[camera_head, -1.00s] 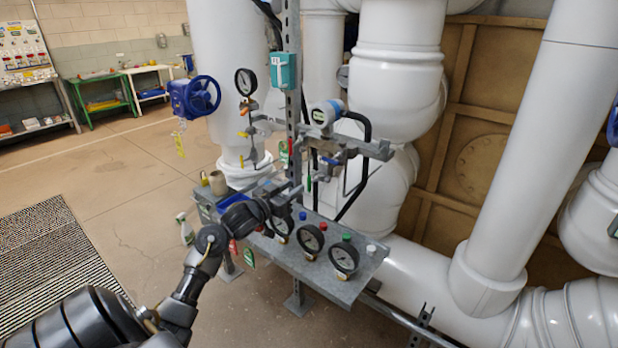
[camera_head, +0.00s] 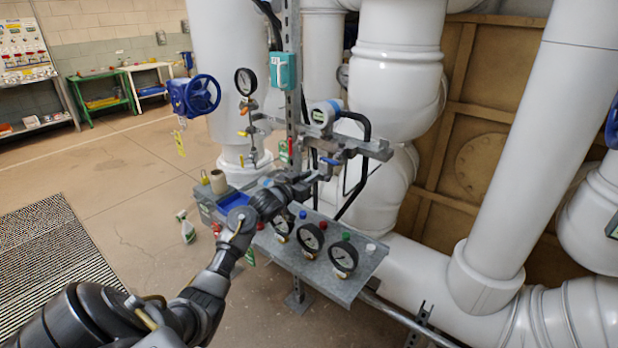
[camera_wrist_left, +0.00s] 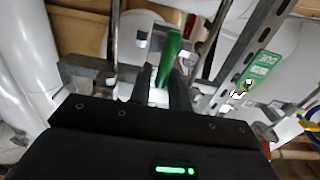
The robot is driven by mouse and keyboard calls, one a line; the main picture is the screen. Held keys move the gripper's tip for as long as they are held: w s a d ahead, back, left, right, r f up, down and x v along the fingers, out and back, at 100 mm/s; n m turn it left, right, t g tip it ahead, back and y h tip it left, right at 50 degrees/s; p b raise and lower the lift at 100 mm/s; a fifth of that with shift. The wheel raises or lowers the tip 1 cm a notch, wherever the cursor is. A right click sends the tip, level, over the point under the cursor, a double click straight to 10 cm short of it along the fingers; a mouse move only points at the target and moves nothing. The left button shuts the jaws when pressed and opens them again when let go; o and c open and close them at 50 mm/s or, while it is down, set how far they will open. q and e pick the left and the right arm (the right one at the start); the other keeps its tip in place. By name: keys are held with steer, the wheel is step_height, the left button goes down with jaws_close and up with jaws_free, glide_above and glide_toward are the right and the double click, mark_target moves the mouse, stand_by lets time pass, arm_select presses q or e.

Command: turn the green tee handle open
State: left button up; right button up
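The green tee handle (camera_wrist_left: 170,48) shows in the left wrist view, straight ahead of my left gripper (camera_wrist_left: 162,82). Its near end appears between the two dark fingers, which stand a little apart. A narrow gap seems to show at its left side; whether either finger touches it is unclear. In the head view my left gripper (camera_head: 306,182) is at the pipework above the gauge shelf, and the green handle is hidden or too small there. My right gripper is in neither view.
A steel post (camera_head: 293,110) and a manifold with a blue-handled valve (camera_head: 331,161) stand close to the gripper. Large white pipes (camera_head: 400,90) rise behind. Open floor (camera_head: 120,180) lies to the left.

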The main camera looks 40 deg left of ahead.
arm_select(q)
jaws_close()
steer(key=shift+a+r+n+p, duration=0.2)
steer(key=shift+n+p, duration=0.5)
steer(key=shift+p, duration=0.3)
steer(key=shift+a+f+n+p, duration=0.45)
steer(key=shift+n+p, duration=1.4)
steer(key=shift+n, duration=0.9)
steer(key=shift+a+f+n+p, duration=0.25)
steer(key=shift+f+n+p, duration=0.25)
steer(key=shift+n+p, duration=1.8)
steer(key=shift+a+f+n+p, duration=0.45)
steer(key=shift+n+p, duration=0.9)
steer(key=shift+n, duration=1.9)
steer(key=shift+d+f, duration=0.1)
